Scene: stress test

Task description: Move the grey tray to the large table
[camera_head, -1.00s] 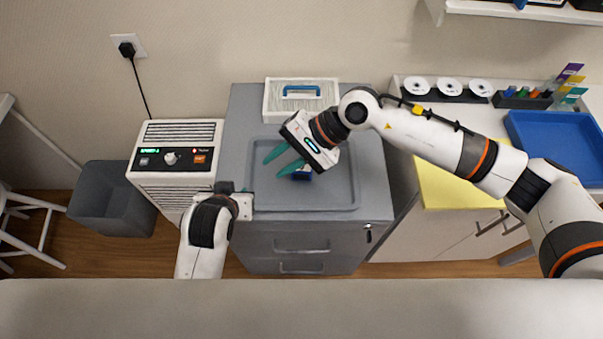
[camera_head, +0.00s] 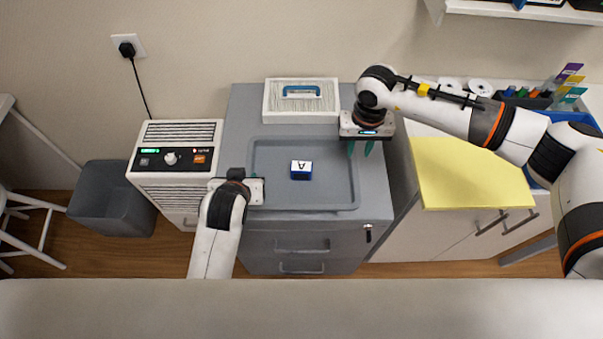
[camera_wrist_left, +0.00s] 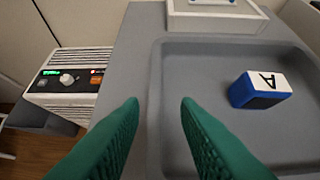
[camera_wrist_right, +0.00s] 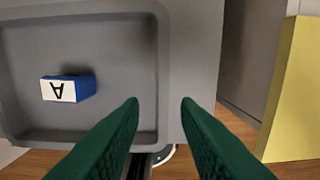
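The grey tray (camera_head: 330,201) lies on the grey drawer cabinet in the head view. A blue block with a white face marked "A" (camera_head: 301,170) lies in it. The tray also shows in the left wrist view (camera_wrist_left: 200,62) and the right wrist view (camera_wrist_right: 112,30). My right gripper (camera_head: 361,154) points down beside the tray's right rim, its green fingers apart and empty.
A white box with a blue handle (camera_head: 301,108) stands behind the tray. A white appliance (camera_head: 172,165) and a grey bin (camera_head: 112,195) stand left.

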